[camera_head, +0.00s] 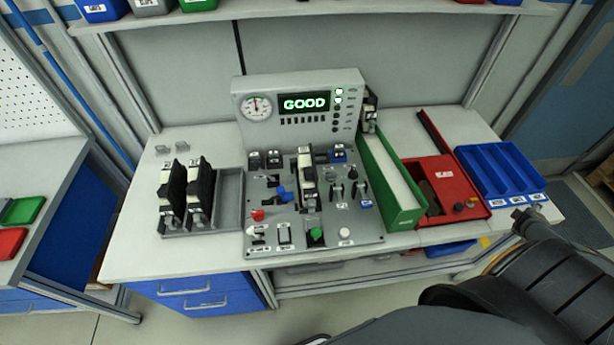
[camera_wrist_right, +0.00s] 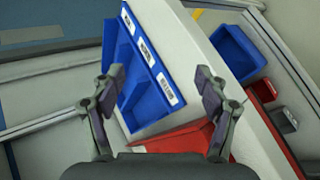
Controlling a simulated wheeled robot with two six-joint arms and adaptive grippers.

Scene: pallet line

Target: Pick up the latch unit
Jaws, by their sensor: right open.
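Two black and white latch units stand side by side in a grey tray (camera_head: 229,190) at the left of the bench; I point at the left one (camera_head: 168,195) and the right one (camera_head: 198,190). A similar unit (camera_head: 307,178) sits upright in the middle of the grey test panel (camera_head: 262,232). Another (camera_head: 370,112) is at the far end of the green bin (camera_head: 403,214). My right gripper (camera_wrist_right: 160,88) is open and empty in the right wrist view, over the bench's right end. My left gripper is out of view.
A gauge box (camera_head: 300,127) reading GOOD stands behind the panel. A red bin (camera_head: 436,172) and a blue divided bin (camera_head: 500,172) are at the right; the blue bin also shows between my right fingers (camera_wrist_right: 140,70). A shelf (camera_head: 310,10) overhangs the back.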

